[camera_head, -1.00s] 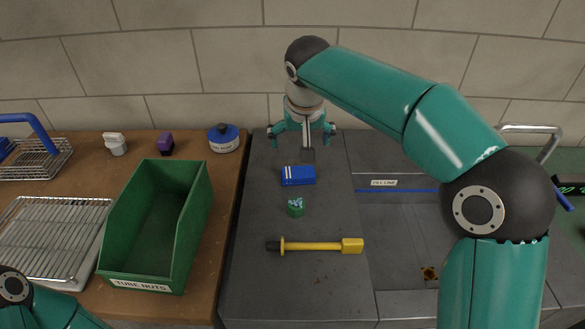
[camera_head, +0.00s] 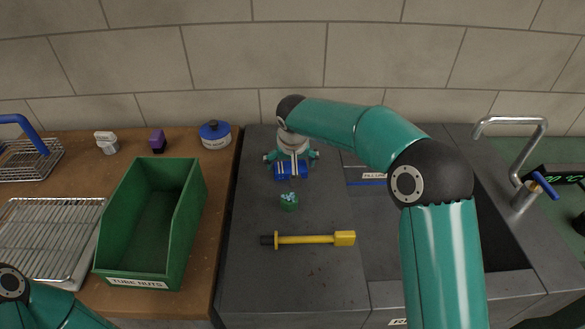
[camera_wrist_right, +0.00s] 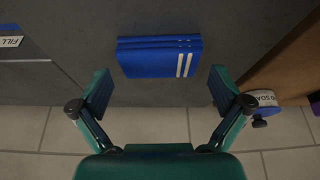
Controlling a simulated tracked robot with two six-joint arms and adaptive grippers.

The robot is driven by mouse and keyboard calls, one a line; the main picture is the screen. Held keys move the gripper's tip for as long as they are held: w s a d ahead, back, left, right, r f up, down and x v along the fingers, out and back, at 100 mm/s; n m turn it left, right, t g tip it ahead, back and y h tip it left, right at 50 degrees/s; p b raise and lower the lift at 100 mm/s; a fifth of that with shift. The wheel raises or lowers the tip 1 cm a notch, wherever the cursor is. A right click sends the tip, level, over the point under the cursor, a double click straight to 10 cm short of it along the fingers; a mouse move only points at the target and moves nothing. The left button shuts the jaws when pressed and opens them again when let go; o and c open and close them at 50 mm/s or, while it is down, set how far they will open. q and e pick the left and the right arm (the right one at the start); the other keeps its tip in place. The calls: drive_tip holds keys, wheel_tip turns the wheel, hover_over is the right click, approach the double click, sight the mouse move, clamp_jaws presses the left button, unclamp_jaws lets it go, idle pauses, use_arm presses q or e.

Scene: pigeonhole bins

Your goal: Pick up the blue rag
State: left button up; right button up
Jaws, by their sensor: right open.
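The blue rag (camera_head: 291,170) is a folded blue block with white stripes on the grey counter. In the right wrist view the rag (camera_wrist_right: 160,60) lies flat, just beyond and between the fingertips. My right gripper (camera_head: 291,163) is over the rag in the head view and hides part of it. In the wrist view the right gripper (camera_wrist_right: 162,90) has its two fingers wide apart with nothing between them. Whether the fingers touch the counter cannot be told. Only a piece of my left arm shows at the lower left; its gripper is out of view.
A small green item (camera_head: 289,203) and a yellow-handled tool (camera_head: 315,239) lie nearer on the counter. A green bin (camera_head: 112,245) labelled tube nuts, a wire rack (camera_head: 45,240) and a blue-lidded pot (camera_head: 215,136) are on the left. A sink with a tap (camera_head: 512,125) is right.

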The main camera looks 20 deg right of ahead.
sight(290, 167)
drive_tip(key=x, duration=0.2)
drive_tip(key=shift+w+d+f, duration=0.1)
drive_tip(key=shift+f, duration=0.15)
drive_tip(key=c, duration=0.6)
drive_tip(key=shift+r, duration=0.15)
wheel_tip(290, 167, up, 20)
drive_tip(key=p, duration=0.3)
idle(0.3)
drive_tip(key=shift+o, duration=1.2)
drive_tip(key=c, duration=0.3)
